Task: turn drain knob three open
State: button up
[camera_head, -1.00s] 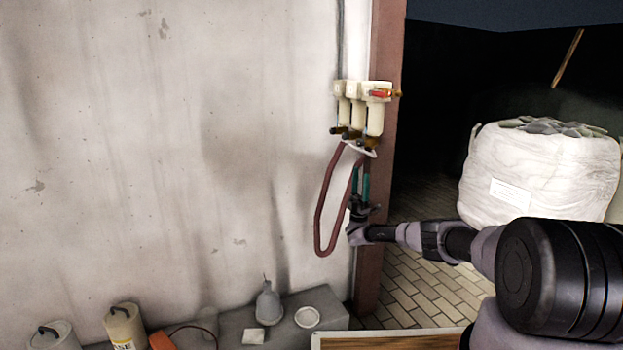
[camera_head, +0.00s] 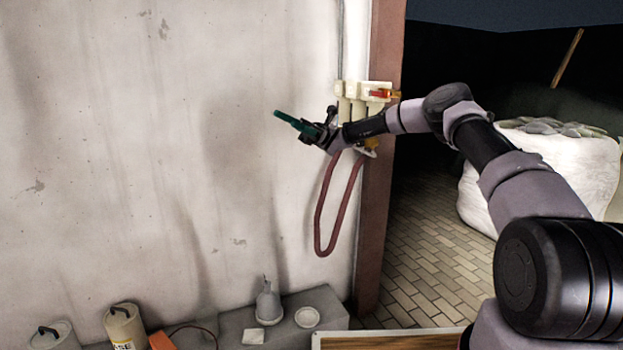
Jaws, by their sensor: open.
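A cream filter unit (camera_head: 358,88) with several bowls side by side hangs high on the wall beside the brown door post. A red-orange handle (camera_head: 381,93) shows at its upper right. My gripper (camera_head: 283,117), with green fingers, is raised to the left of the unit, in front of the bare wall. It points left, away from the unit, open and holding nothing that I can see. My forearm crosses in front of the lower bowls. It hides most of the drain knobs beneath them, so I cannot tell which is knob three or how it is turned.
A dark red hose (camera_head: 320,215) hangs in a loop below the unit. A brown post (camera_head: 373,235) edges a dark doorway. A white bulk bag (camera_head: 570,165) stands beyond it. Jugs and a grey funnel (camera_head: 269,301) sit low along the wall.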

jog(key=s+d+t+h, duration=0.1)
jog(key=s+t+h, duration=0.5)
jog(key=s+t, duration=0.45)
jog(key=s+d+r+t+h, duration=0.1)
jog(key=s+d+r+t, duration=0.1)
jog(key=s+d+t, duration=0.3)
jog(key=s+d+r+t+h, duration=0.1)
jog(key=s+d+t, duration=0.4)
jog(key=d, duration=0.9)
jog(key=s+d+r+t+h, duration=0.2)
jog(key=s+d+t, duration=0.3)
jog(key=d, duration=0.5)
jog(key=shift+s+r+m+h, duration=0.3)
jog(key=shift+s+m+h, duration=0.1)
jog(key=shift+s+h, duration=0.1)
